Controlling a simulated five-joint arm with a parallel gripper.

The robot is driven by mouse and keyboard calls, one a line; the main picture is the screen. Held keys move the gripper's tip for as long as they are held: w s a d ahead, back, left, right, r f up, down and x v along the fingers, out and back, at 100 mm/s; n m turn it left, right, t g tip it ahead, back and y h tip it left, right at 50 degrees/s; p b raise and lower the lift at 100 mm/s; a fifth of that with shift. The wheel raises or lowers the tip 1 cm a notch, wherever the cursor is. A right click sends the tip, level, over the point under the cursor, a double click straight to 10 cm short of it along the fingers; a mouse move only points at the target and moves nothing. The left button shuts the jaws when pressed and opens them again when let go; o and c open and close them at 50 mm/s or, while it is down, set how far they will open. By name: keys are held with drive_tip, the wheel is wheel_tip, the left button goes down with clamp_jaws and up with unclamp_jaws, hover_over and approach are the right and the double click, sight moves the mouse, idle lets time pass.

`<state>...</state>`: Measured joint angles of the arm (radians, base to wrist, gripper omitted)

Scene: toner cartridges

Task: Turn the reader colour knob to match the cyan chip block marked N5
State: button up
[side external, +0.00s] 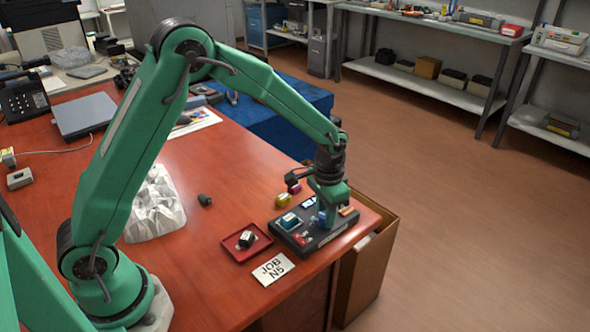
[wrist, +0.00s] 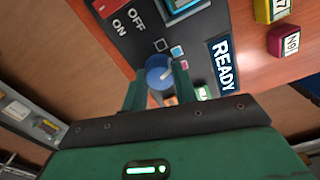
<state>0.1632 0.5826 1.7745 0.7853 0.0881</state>
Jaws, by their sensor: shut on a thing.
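The dark reader (side external: 318,238) sits at the table's front right corner. Its blue colour knob (wrist: 157,70) stands between the green fingers of my gripper (wrist: 160,84), which is shut on it. It also hides much of the reader in the side view, where my gripper (side external: 328,212) reaches down. A white pointer mark on the knob faces right. Small colour squares (wrist: 176,50), one pink, lie beside the knob. A cyan block (side external: 289,221) sits in the reader's slot; its marking is not readable. A white card (side external: 273,268) reading "JOB N5" lies in front.
A yellow block (side external: 284,200) and a magenta block (side external: 294,187) lie behind the reader. A red tray (side external: 240,252) holding a dark and white piece is at its left. A dark cylinder (side external: 205,200) and crumpled clear plastic (side external: 155,205) lie farther left. An open carton (side external: 370,265) stands beyond the table edge.

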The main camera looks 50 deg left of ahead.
drive_tip(key=o, duration=1)
drive_tip(key=shift+r, duration=0.15)
wheel_tip(320, 180, up, 6)
drive_tip(key=shift+r, duration=0.75)
